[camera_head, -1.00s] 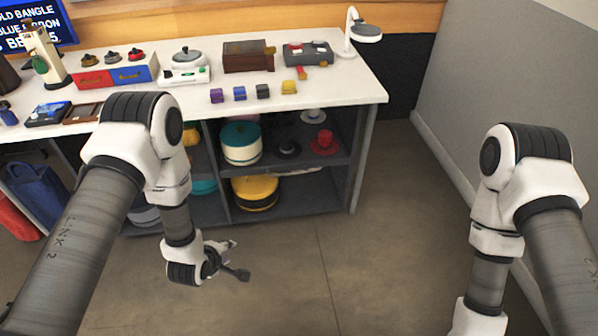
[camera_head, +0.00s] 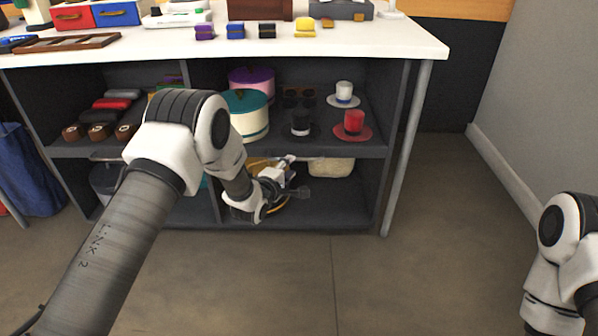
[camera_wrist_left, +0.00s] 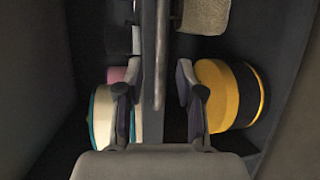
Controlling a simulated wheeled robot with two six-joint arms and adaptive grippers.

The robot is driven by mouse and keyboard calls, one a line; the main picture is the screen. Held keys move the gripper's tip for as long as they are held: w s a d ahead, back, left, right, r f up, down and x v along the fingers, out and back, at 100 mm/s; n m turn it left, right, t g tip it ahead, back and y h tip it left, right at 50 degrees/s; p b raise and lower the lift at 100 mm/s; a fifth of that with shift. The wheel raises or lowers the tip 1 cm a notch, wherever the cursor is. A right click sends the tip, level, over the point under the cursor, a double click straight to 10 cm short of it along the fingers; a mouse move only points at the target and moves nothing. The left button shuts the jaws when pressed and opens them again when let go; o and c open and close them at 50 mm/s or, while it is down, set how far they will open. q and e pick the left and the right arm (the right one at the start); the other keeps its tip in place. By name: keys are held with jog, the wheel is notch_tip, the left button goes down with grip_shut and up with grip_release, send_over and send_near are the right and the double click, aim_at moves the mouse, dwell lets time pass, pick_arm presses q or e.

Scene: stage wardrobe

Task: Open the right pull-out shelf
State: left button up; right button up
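The right pull-out shelf (camera_head: 335,150) is the dark middle board in the right bay of the counter. A pale handle bar (camera_head: 318,158) runs along its front edge. The shelf looks pushed in, level with the cabinet front. My left gripper (camera_head: 291,178) is in front of the shelf edge, near the left part of the handle. In the left wrist view, the handle bar (camera_wrist_left: 160,55) runs between the two spread fingers of this gripper (camera_wrist_left: 157,92), with gaps on both sides. My right arm shows at the right edge of the head view; its gripper is out of frame.
On the shelf stand a teal-and-white round box (camera_head: 248,122), a pink round box (camera_head: 252,82), a red hat (camera_head: 353,124), a black hat (camera_head: 300,125) and a white hat (camera_head: 344,94). Below are a yellow round box (camera_wrist_left: 216,96) and a woven basket (camera_head: 331,168). Floor in front is clear.

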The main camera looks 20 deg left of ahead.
aim_at(297, 160)
pick_arm(q)
jog(key=b+x, duration=0.3)
jog(key=x, duration=0.3)
jog(key=shift+f, duration=0.15)
jog(key=shift+w, duration=0.2)
grip_shut()
jog(key=shift+s, duration=0.1)
